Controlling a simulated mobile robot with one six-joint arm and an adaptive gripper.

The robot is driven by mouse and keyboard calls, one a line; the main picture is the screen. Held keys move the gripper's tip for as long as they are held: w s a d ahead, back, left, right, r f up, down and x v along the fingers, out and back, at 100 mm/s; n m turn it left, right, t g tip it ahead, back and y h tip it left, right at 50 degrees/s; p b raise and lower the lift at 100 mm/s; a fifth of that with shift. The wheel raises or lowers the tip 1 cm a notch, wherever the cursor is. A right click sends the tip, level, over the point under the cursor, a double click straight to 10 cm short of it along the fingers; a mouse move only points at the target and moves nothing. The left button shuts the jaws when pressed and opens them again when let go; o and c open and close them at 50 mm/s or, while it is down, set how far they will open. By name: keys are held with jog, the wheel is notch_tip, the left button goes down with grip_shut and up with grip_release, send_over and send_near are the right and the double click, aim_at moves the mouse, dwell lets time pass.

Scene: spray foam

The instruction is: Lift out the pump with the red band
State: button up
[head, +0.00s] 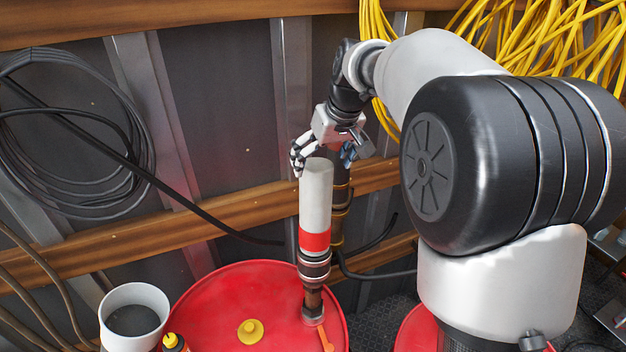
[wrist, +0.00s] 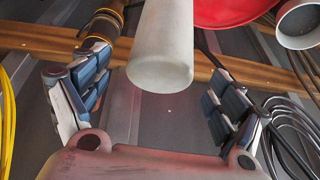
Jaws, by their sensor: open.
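The pump with the red band (head: 316,241) stands nearly upright in an opening of a red drum (head: 215,300). It has a pale grey cylinder on top and dark fittings below the band. My gripper (head: 323,157) is open above it, with fingers spread to either side of its top end. In the wrist view, the pump's pale round end (wrist: 162,60) points toward the palm, between the open fingers (wrist: 158,80). I cannot tell whether any finger touches it. The red band is not seen in the wrist view.
A darker pump with yellow bands (head: 340,205) stands close behind; it also shows beside the left finger in the wrist view (wrist: 108,30). A white bucket (head: 133,312), a yellow cap (head: 250,331) and a yellow-topped bottle (head: 172,342) are near the drum's front. Cables hang along the wall.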

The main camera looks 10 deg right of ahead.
jog(key=p+x, duration=0.1)
jog(key=x, duration=0.8)
jog(key=shift+s+f, duration=0.1)
jog(key=shift+s, duration=0.05)
jog(key=shift+c, duration=0.5)
